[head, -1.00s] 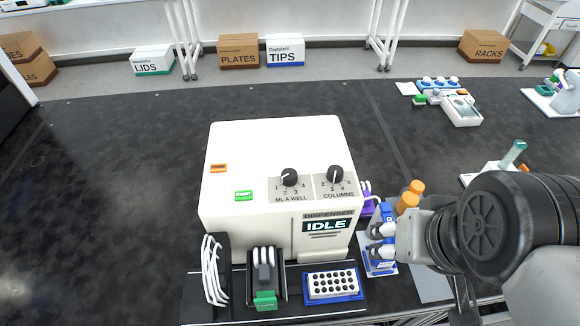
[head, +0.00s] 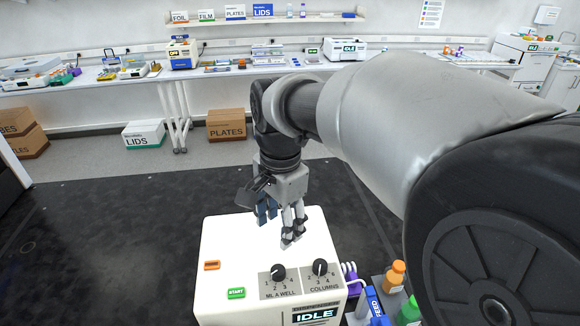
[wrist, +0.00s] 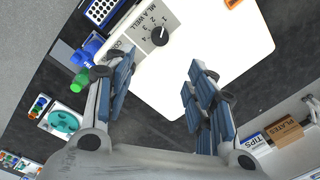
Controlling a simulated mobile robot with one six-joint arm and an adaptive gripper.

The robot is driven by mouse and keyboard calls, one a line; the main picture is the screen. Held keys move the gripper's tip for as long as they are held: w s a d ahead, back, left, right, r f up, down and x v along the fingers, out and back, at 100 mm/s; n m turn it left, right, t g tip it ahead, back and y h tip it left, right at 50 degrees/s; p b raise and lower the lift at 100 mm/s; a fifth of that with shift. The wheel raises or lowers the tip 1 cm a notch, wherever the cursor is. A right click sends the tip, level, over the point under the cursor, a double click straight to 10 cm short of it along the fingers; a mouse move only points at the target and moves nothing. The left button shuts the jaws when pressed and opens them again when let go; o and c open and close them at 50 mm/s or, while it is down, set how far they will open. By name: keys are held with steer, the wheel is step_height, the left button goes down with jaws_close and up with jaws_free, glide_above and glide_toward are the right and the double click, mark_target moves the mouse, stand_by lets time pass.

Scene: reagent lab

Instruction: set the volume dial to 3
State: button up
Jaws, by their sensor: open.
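The volume dial (head: 278,273) is the black knob marked "ML A WELL" on top of the white dispenser (head: 222,250), numbered 1 to 4. Its white mark seems to point to the lower left, around 1 or 2; I cannot tell exactly. My gripper (head: 280,228) is open and empty above the back part of the dispenser, apart from the dial. In the wrist view my gripper (wrist: 157,66) has its fingers wide apart.
The columns dial (head: 320,268) sits just right of the volume dial. A green START button (head: 236,293) and an orange button (head: 212,265) are on its left.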

mark_target(278, 270)
steer(key=f+b, duration=0.1)
steer(key=f, duration=0.4)
steer(key=f+b, duration=0.1)
steer(key=f, duration=0.5)
steer(key=f+b, duration=0.1)
steer(key=f, duration=0.4)
steer(key=shift+w+a+f, duration=0.2)
steer(key=shift+w+a, duration=0.1)
steer(key=shift+c, duration=0.2)
steer(key=c, duration=1)
steer(key=shift+c, duration=0.2)
